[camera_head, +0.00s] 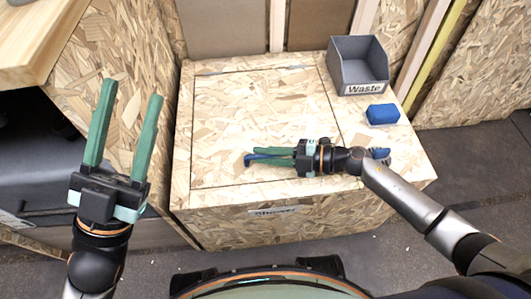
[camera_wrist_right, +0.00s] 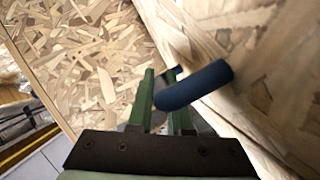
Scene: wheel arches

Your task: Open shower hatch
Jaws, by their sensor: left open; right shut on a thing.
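The shower hatch (camera_head: 245,110) is a chipboard panel in the top of a chipboard box, outlined by thin dark seams. It looks flat and closed. A label that seems to read "Shower" (camera_head: 275,210) is on the box front. My right gripper (camera_head: 262,157) lies low over the hatch's front part, its green fingers pointing left. It is shut on a blue handle (camera_head: 248,161), which shows larger between the fingers in the right wrist view (camera_wrist_right: 195,87). The fingers hide part of it. My left gripper (camera_head: 127,95) is open and empty, left of the box, fingers pointing up.
A grey bin marked "Waste" (camera_head: 358,68) and a blue block (camera_head: 382,114) stand on the box top, right of the hatch. A small dark blue item (camera_head: 380,155) lies beside my right arm. Chipboard walls (camera_head: 122,75) rise at left and back. Grey floor (camera_head: 470,170) is clear at right.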

